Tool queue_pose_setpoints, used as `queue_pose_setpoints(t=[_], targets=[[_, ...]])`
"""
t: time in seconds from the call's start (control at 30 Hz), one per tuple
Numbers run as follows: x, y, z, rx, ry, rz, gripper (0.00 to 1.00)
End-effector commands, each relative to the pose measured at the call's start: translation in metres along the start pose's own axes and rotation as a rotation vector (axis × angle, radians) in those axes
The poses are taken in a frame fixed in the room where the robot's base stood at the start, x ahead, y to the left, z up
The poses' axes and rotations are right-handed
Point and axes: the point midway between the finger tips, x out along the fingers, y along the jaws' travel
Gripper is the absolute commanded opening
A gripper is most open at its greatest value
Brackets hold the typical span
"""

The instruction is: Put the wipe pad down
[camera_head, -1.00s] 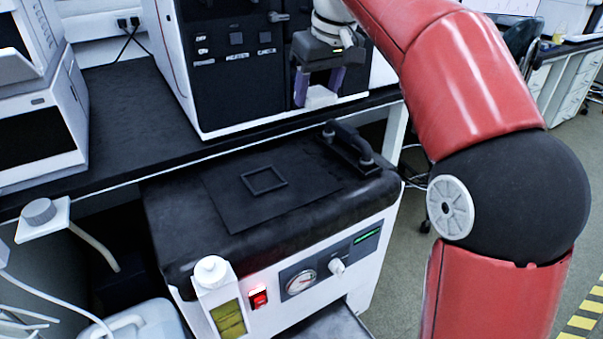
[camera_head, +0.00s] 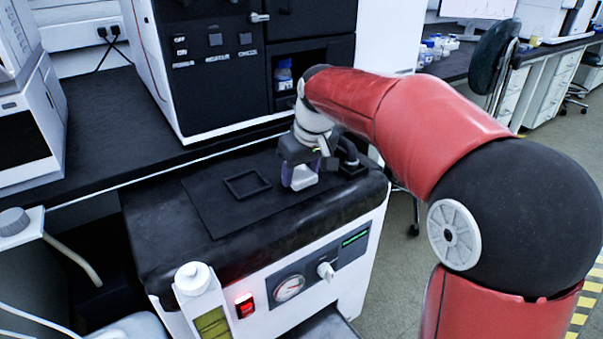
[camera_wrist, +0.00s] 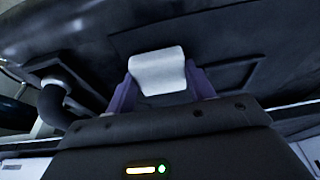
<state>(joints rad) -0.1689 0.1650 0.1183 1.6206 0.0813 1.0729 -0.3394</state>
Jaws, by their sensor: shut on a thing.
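The white wipe pad (camera_wrist: 159,71) is between the purple fingers of my gripper (camera_wrist: 160,88) in the wrist view. In the head view my gripper (camera_head: 300,176) is low over the black top of the pump cabinet (camera_head: 160,217), to the right of a raised square frame (camera_head: 247,184) on a thin black mat (camera_head: 212,205). The wipe pad (camera_head: 302,178) shows white between the fingers there. My gripper is shut on it. I cannot tell whether the pad touches the surface below.
A black handle (camera_head: 349,158) stands close to the right of my gripper. The tall chromatography stack (camera_head: 215,75) is behind, with a blue-capped bottle (camera_head: 284,75) in its bay. The mat's left part is clear.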

Motion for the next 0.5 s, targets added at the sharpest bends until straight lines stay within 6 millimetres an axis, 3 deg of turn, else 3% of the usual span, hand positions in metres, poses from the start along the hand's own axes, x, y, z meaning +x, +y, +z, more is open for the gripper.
queue_pose_setpoints(t=[0.4, 0.43, 0.5], targets=[[0.0069, 0.0000, 0.0020, 0.000, 0.001, 0.000, 0.32], [0.0056, 0.0000, 0.0015, 0.000, 0.001, 0.000, 0.57], [0.0054, 0.0000, 0.0015, 0.000, 0.001, 0.000, 0.66]])
